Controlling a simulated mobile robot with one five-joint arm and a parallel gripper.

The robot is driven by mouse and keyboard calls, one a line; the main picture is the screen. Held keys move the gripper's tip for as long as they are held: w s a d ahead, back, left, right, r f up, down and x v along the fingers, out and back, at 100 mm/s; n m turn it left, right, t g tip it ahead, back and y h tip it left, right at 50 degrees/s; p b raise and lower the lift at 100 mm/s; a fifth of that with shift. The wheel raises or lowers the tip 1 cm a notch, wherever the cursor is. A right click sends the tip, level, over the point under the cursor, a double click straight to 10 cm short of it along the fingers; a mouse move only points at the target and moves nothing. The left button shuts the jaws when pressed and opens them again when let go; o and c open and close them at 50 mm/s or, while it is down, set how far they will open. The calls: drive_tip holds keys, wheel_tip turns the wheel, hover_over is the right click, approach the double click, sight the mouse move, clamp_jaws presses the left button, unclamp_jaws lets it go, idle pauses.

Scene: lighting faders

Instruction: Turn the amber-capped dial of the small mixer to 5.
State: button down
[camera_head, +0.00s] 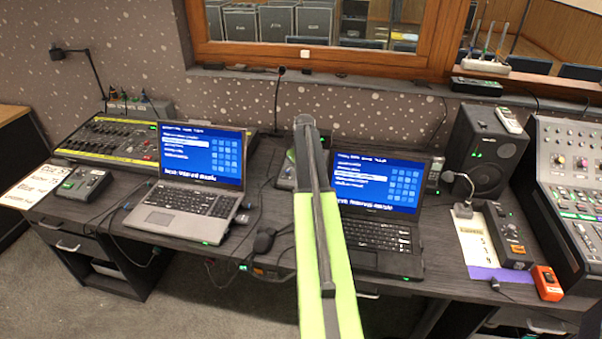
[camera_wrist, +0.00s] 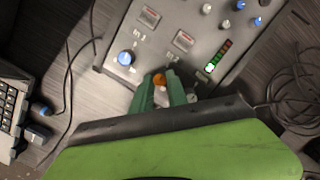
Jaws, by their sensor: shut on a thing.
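The small mixer (camera_wrist: 203,45) shows in the wrist view as a grey panel with several knobs, small displays and a lit level meter. Its amber-capped dial (camera_wrist: 159,79) is near the panel's lower edge. My gripper (camera_wrist: 161,92) has its green fingers on either side of this dial and is shut on it. The fingers hide most of the dial's body and scale, so I cannot read its setting. In the head view my lime-green arm reaches over the desk and hides the gripper and the dial.
Cables lie on both sides of the mixer. In the head view, a left laptop (camera_head: 195,180) and a right laptop (camera_head: 375,215) flank my arm. A black speaker (camera_head: 484,150) and large console (camera_head: 570,185) stand right.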

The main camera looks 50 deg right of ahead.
drive_tip(key=shift+s, duration=0.15)
drive_tip(key=c, duration=1.3)
unclamp_jaws()
drive_tip(key=p+v, duration=1.7)
drive_tip(key=shift+r, duration=0.3)
